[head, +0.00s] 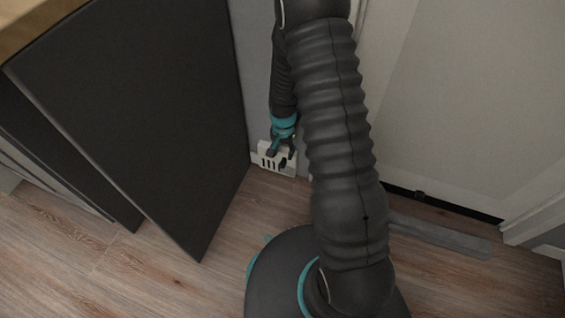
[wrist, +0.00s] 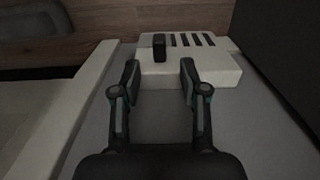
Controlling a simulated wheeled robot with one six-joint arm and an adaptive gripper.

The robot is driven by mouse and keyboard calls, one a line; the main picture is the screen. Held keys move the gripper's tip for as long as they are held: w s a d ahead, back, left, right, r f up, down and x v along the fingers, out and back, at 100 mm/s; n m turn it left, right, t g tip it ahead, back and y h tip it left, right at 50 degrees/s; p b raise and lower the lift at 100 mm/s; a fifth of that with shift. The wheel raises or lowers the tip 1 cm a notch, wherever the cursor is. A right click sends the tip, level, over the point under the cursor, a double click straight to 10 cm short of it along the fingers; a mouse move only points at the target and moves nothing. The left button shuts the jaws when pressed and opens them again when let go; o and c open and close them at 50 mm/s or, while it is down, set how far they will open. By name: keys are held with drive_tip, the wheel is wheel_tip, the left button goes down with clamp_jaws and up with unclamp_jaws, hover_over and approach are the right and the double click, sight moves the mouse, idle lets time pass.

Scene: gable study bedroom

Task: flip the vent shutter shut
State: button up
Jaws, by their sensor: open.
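The vent (head: 292,170) is a white unit low on the wall, just above the floor. In the wrist view the vent (wrist: 215,73) shows several dark slots and a black upright tab (wrist: 159,47) to the left of them, which looks like the shutter's handle. The slots look uncovered. My gripper (wrist: 160,72) is open, with one finger on each side of the line to the tab. The tab stands ahead of the fingertips and I see no contact. In the head view my gripper (head: 283,146) points down at the vent and partly hides it.
A large dark panel (head: 150,130) stands left of the vent, and its edge shows at right in the wrist view. A pale door (head: 460,100) is on the right, with a grey bar (head: 440,235) on the floor before it. Wooden floor (head: 150,275) is clear at front left.

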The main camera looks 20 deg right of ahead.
sight(283, 161)
wheel_tip(283, 161, down, 7)
drive_tip(key=shift+r+b, duration=0.15)
drive_tip(key=shift+b, duration=0.2)
clamp_jaws()
